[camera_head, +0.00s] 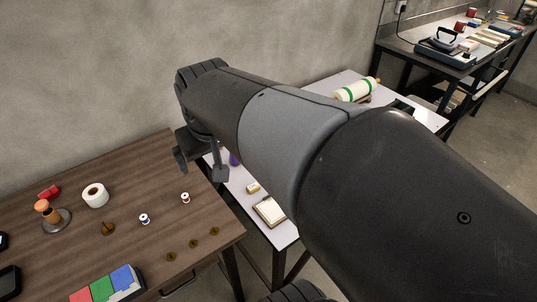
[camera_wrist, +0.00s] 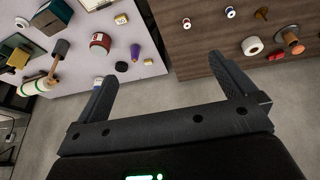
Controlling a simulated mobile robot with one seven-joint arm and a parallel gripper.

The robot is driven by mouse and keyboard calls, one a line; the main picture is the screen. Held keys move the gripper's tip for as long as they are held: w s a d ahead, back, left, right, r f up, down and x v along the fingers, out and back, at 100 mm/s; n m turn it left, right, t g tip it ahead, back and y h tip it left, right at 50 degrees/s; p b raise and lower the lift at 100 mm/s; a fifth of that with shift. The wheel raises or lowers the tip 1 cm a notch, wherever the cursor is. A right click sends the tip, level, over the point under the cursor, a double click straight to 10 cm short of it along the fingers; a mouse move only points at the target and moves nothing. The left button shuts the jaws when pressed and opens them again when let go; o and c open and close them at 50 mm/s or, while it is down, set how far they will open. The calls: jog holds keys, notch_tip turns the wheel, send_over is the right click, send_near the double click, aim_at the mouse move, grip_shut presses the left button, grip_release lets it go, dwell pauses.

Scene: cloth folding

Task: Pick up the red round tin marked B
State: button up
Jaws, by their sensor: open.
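A round red container with a pale label (camera_wrist: 100,44) stands on the white table (camera_wrist: 130,80) in the wrist view. It may be the tin, but I cannot read a letter on it. In the head view my arm hides that part of the table. My gripper (camera_wrist: 163,68) is open and empty, its fingers spread wide over the gap between the two tables. In the head view my gripper (camera_head: 200,164) hangs near the brown table's back right corner.
The brown table (camera_head: 150,190) holds a white tape roll (camera_head: 95,195), small spools and colored blocks (camera_head: 103,287). Near the red container are a purple cone (camera_wrist: 135,52) and a black disc (camera_wrist: 121,67). Red containers (camera_head: 460,26) also stand on the far bench.

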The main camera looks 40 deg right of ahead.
jog(key=w+d+f+m+g, duration=0.1)
jog(key=w+d+f, duration=0.3)
jog(key=w+d, duration=0.4)
jog(key=w+d+f+g, duration=0.2)
jog(key=w+d+f, duration=0.3)
jog(key=w+d, duration=0.3)
jog(key=shift+m+g+y, duration=0.5)
jog(key=shift+m+g, duration=0.2)
jog(key=shift+m, duration=0.2)
jog(key=w+d+f, duration=0.1)
jog(key=d+f, duration=0.4)
jog(key=f, duration=0.1)
jog(key=w+d+f, duration=0.2)
jog(key=d+f, duration=0.4)
jog(key=w+d+f, duration=0.2)
jog(key=d+f, duration=0.4)
jog(key=shift+w, duration=0.15)
jog(key=shift+f, duration=0.3)
notch_tip(320, 180, down, 10)
jog(key=shift+a+f, duration=0.15)
jog(key=shift+f, duration=0.1)
jog(key=c, duration=1.3)
jog(key=shift+r, duration=0.1)
jog(key=shift+c, duration=0.7)
